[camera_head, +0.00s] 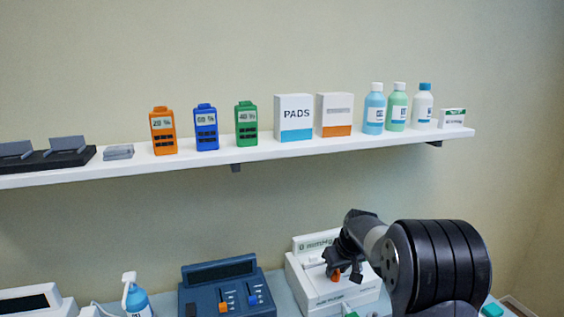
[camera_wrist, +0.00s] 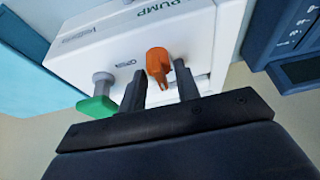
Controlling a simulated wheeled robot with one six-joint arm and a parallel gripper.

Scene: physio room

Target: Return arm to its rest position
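My gripper (camera_head: 343,272) is at the front of a white pump unit (camera_head: 303,265) on the lower surface, with my arm reaching in from the right. In the wrist view my gripper (camera_wrist: 159,70) has its two dark fingers apart. An orange lever (camera_wrist: 158,62) on the pump's front face lies between the fingers, with a gap visible on each side. The lever also shows just below the fingers in the head view (camera_head: 336,275). A green knob (camera_wrist: 97,106) on a grey stem sits left of the fingers in the wrist view.
A dark blue device (camera_head: 228,293) with orange and blue sliders stands left of the pump, beside a blue bottle (camera_head: 137,300). Above, a white shelf (camera_head: 255,149) holds coloured handheld units, boxes and bottles. The wall between shelf and lower surface is clear.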

